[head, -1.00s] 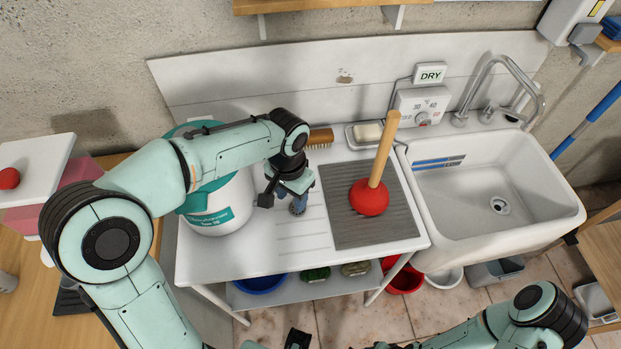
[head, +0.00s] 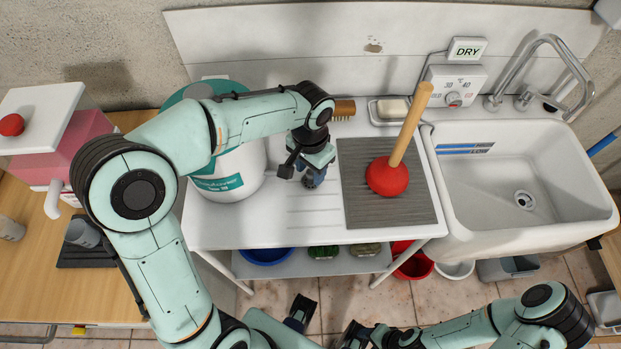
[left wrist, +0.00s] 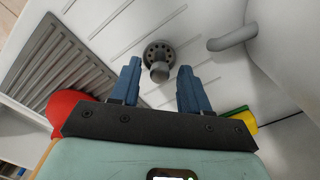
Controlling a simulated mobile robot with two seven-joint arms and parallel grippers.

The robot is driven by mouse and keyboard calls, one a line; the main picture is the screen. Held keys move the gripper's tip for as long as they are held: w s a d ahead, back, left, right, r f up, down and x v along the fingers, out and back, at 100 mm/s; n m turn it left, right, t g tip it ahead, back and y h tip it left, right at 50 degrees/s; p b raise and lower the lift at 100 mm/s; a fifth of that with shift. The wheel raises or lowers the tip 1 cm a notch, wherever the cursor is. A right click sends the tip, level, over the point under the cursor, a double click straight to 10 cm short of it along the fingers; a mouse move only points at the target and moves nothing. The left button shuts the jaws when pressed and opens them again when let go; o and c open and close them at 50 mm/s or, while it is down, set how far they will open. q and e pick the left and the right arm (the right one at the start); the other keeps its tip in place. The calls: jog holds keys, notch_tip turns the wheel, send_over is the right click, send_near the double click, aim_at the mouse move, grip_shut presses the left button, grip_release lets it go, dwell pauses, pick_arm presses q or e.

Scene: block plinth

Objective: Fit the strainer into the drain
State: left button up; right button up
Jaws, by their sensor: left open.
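The strainer (left wrist: 158,58) is a grey round disc with holes and a knob, on the white ribbed drainboard in the left wrist view. My left gripper (head: 314,178) points down at the drainboard in the head view and hides the strainer there. In the left wrist view its blue fingers stand apart on either side of the knob, with gaps visible. The drain (head: 525,199) is a round metal opening in the floor of the white sink (head: 470,205), right of the drainboard. My right arm comes in at lower right; its dark gripper end (head: 355,335) is unclear.
A red plunger (head: 387,177) with a wooden handle stands on the grey mat (head: 410,215), between my left gripper and the sink. A white and teal bucket (head: 230,186) is left of the gripper. A soap dish (head: 385,110) and brush (head: 344,107) lie behind. A tap (head: 540,70) arches over the sink.

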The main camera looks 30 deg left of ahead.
aim_at(310, 172)
pick_arm(q)
grip_shut()
jog(key=shift+w+r+p, duration=0.1)
jog(key=shift+r+p, duration=1.75)
jog(key=shift+r, duration=0.75)
jog(key=shift+f, duration=0.1)
pick_arm(e)
jog(key=r, duration=0.1)
jog(key=w+r, duration=0.2)
jog(key=r, duration=0.1)
jog(key=shift+s, duration=0.15)
